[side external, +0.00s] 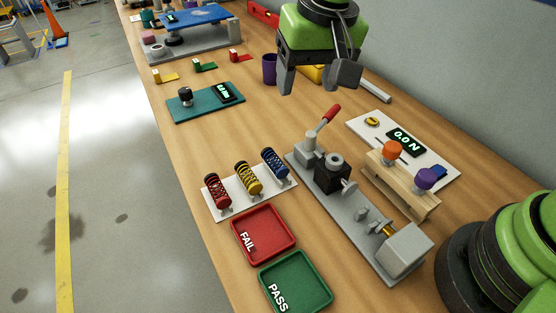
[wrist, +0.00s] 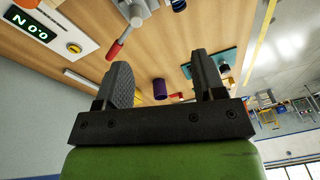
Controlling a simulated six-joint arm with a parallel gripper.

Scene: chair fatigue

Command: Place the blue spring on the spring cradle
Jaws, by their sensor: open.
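The blue spring (side external: 274,163) lies at the right end of a white rack (side external: 228,202), beside a yellow spring (side external: 248,177) and a red spring (side external: 217,189). The rack's small metal supports hold the springs in a row; I cannot tell for certain which part is the spring cradle. My gripper (side external: 316,80) is open and empty, high above the table, behind and to the right of the rack. In the wrist view, the gripper (wrist: 165,85) has its two fingers apart with nothing between them. The blue spring is not recognisable in the wrist view.
A grey test fixture (side external: 330,200) with a red-handled lever (side external: 331,113) stands right of the rack. A red FAIL tray (side external: 264,236) and green PASS tray (side external: 296,283) lie in front. A force display (side external: 407,140), a wooden stand (side external: 400,185) and a purple cup (side external: 269,68) are nearby.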

